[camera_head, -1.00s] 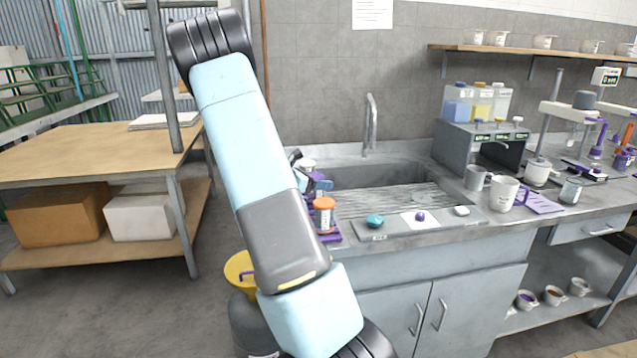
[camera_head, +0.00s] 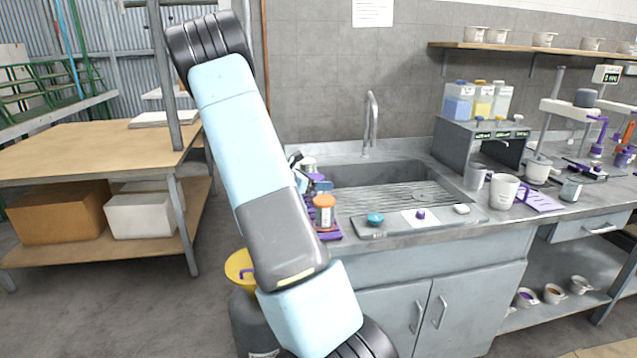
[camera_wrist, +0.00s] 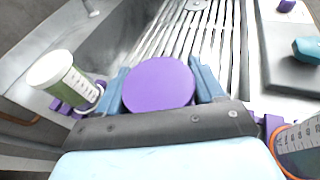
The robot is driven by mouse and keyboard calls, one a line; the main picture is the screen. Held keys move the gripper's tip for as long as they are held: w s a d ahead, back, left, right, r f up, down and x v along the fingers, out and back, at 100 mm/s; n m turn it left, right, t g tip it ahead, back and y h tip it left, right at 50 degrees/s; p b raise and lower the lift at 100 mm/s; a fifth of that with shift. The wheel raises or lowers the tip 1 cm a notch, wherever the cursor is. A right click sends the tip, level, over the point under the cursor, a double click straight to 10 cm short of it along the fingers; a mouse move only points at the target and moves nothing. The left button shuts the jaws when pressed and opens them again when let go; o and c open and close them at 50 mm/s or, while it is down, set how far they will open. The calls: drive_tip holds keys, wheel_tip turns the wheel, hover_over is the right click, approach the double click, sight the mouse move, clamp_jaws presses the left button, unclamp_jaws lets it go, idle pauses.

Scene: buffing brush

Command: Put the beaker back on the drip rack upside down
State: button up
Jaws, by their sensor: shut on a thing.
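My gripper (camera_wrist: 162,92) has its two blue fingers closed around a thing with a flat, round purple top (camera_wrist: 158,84). Only its top shows in the wrist view, so I cannot tell whether it is the beaker or which way up it is. In the head view my arm hides most of the gripper at the sink's left end. A purple rack (camera_head: 329,235) stands there. In the wrist view, purple holders flank the gripper, with a white-capped container of green contents (camera_wrist: 66,82) at left and an orange-rimmed, graduated container (camera_wrist: 300,148) at right.
The sink (camera_head: 372,175) has a ribbed metal drainer (camera_head: 385,200) beyond the gripper. A grey tray (camera_head: 385,228) with small teal, purple and white items lies along the front edge.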

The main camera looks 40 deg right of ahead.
drive_tip(key=o, duration=1.3)
drive_tip(key=shift+c, duration=0.2)
drive_tip(key=v, duration=1.3)
drive_tip(key=shift+w+a, duration=0.15)
drive_tip(key=shift+a, duration=0.25)
drive_tip(key=s+a+r+m+t+y, duration=0.2)
drive_tip(key=s+a+r+m+y, duration=0.2)
drive_tip(key=s+a, duration=0.5)
drive_tip(key=s+a+r+m+t+y, duration=0.3)
drive_tip(key=s+a+r+m+y, duration=0.2)
drive_tip(key=s+a, duration=0.4)
drive_tip(key=s+a+r+m+t+y, duration=0.2)
drive_tip(key=s+a+r+m+y, duration=0.3)
drive_tip(key=s+a, duration=0.4)
drive_tip(key=shift+s+a+r+m+t, duration=0.5)
drive_tip(key=shift+r+m, duration=0.3)
drive_tip(key=shift+m, duration=0.3)
